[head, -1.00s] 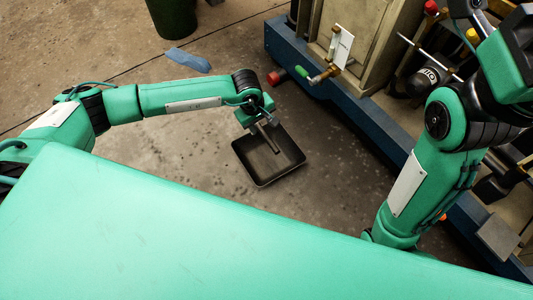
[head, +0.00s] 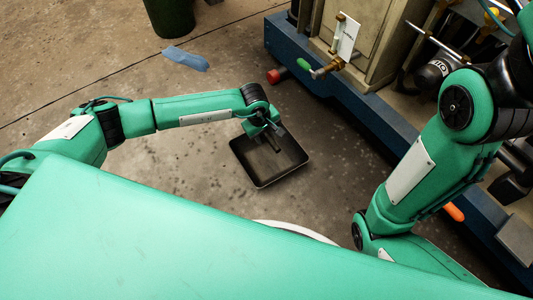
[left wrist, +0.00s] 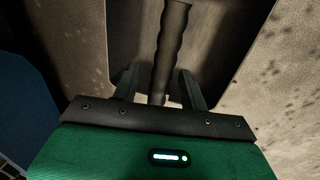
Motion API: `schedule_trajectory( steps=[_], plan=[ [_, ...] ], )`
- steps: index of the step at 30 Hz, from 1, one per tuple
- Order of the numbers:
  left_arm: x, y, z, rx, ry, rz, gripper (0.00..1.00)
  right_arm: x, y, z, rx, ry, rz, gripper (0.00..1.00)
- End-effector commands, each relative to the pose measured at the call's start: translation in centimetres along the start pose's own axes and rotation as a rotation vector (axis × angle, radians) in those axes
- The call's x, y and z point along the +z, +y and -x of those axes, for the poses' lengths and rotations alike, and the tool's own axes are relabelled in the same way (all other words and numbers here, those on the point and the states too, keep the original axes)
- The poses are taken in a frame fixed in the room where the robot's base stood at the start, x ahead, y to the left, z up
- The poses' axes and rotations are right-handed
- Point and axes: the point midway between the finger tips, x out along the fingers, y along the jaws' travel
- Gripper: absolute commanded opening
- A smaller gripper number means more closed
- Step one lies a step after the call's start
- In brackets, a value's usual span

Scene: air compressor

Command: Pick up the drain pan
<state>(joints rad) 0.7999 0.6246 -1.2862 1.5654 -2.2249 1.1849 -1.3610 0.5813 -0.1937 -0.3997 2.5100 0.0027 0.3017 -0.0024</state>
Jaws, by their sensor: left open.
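The drain pan (head: 285,170) is a dark, shallow, square tray with a pale rim on the concrete floor, in the middle of the head view. It fills the upper part of the left wrist view (left wrist: 220,35). A dark ridged bar, like a handle (left wrist: 172,35), runs down the middle of that view. My left gripper (head: 267,138) is over the pan's far edge, pointing down. In the left wrist view its two fingers (left wrist: 160,85) are apart, with the bar between them; contact cannot be told. My right gripper is out of view.
A blue-framed machine (head: 365,110) with a valve (head: 326,70) stands to the right. A blue cloth-like piece (head: 186,58) and a dark green bin (head: 170,15) are at the back. The floor left of the pan is clear.

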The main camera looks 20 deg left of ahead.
Motion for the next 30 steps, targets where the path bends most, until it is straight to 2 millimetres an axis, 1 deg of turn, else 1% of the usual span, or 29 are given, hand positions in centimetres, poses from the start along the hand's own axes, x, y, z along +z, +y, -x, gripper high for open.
schedule_trajectory(
  steps=[7,11,12,14,25,30],
  plan=[
    [0.0,0.0,-0.1,0.001,0.000,0.000,0.44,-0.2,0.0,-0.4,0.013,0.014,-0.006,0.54],
    [0.0,0.0,-0.1,0.000,0.000,0.000,0.18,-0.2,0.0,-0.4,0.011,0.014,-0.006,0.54],
    [0.0,0.0,-0.1,0.000,0.000,0.000,0.10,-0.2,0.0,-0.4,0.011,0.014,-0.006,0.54],
    [0.0,0.0,-0.1,0.000,0.000,0.000,0.00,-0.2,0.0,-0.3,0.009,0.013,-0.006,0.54],
    [0.0,0.1,0.0,0.002,0.000,0.001,0.00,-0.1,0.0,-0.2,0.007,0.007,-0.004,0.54],
    [0.0,0.2,0.8,0.002,0.000,0.000,0.00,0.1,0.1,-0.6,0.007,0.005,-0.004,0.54]
  ],
)
